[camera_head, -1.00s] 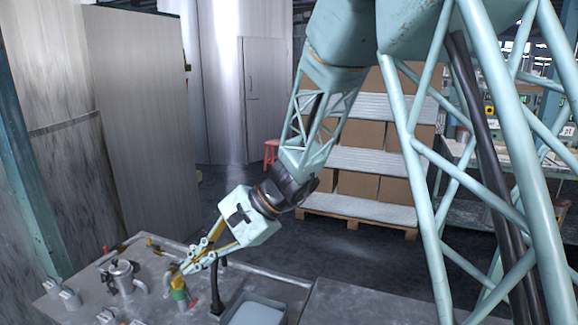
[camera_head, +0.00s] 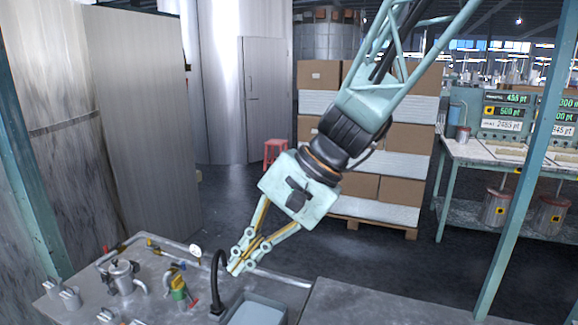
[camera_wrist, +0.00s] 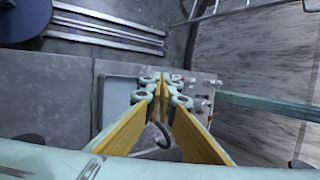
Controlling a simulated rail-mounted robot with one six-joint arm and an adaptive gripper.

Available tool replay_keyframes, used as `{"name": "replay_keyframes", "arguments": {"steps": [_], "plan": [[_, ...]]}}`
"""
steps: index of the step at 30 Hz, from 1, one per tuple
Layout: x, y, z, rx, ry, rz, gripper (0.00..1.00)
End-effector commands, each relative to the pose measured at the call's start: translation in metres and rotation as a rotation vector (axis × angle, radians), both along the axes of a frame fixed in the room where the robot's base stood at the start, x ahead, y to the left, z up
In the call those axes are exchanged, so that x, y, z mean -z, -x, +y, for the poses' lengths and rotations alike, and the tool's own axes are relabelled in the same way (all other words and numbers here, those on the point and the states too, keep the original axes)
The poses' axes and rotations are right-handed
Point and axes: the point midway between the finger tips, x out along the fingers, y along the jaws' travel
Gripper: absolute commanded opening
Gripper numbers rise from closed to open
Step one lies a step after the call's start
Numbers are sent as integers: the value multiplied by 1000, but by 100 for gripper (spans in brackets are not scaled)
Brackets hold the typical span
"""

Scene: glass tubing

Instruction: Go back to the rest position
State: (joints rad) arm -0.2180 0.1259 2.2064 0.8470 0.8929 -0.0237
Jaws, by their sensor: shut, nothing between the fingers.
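My gripper (camera_head: 238,266) is pale green with yellow finger pads. It hangs tilted, down and to the left, above the grey workbench (camera_head: 330,300). Its fingers are shut with nothing between them. In the wrist view my gripper (camera_wrist: 162,86) shows its fingertips together over the bench, apart from the things on it. A black curved spout (camera_head: 216,285) stands close to the fingertips in the head view; their exact gap cannot be told.
A green and yellow fitting (camera_head: 180,287), a metal pot (camera_head: 122,277) and a basin (camera_head: 257,315) are on the bench. Stacked boxes (camera_head: 397,143) stand on a pallet behind. A table (camera_head: 490,158) is at the right. Open floor lies between.

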Motion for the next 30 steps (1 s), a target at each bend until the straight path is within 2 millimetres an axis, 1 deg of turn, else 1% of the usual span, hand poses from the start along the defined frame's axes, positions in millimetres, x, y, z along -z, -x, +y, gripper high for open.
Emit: {"name": "replay_keyframes", "arguments": {"steps": [3,13,30], "plan": [[-9,13,-18,-17,27,-31,0],[-27,49,-66,-65,111,-111,0],[-47,111,-148,-133,273,-242,0]]}}
